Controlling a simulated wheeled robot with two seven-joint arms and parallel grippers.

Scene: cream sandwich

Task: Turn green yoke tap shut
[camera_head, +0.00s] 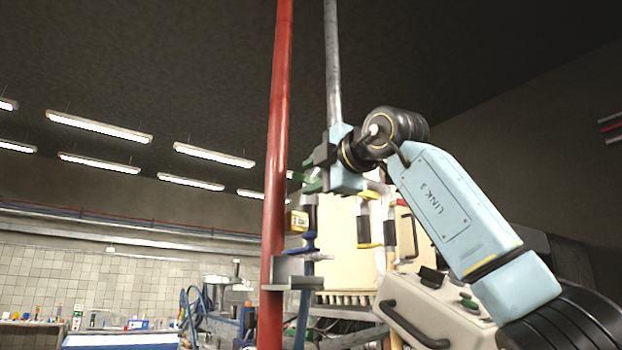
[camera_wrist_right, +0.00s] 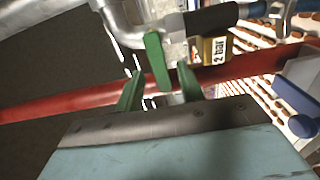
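The green tap handle (camera_wrist_right: 157,62) shows in the right wrist view as a flat green lever hanging from a grey metal pipe fitting (camera_wrist_right: 130,18). My right gripper (camera_wrist_right: 160,70) has two green fingers, spread apart on either side of the lever. Gaps show between the lever and each finger, so it is not gripped. In the head view my right gripper (camera_head: 303,181) is beside the tall red pipe, and its light blue body hides much of the fitting. Small green parts there cannot be clearly told apart as fingers or tap. My left gripper is not in view.
The red pipe (camera_head: 276,150) stands close to the gripper; a grey pipe (camera_head: 332,65) rises above it. A yellow "2 bar" tag (camera_wrist_right: 212,50) is right of the lever. Below are a grey bracket (camera_head: 297,272) and a beige case with a dark handle (camera_head: 425,310).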

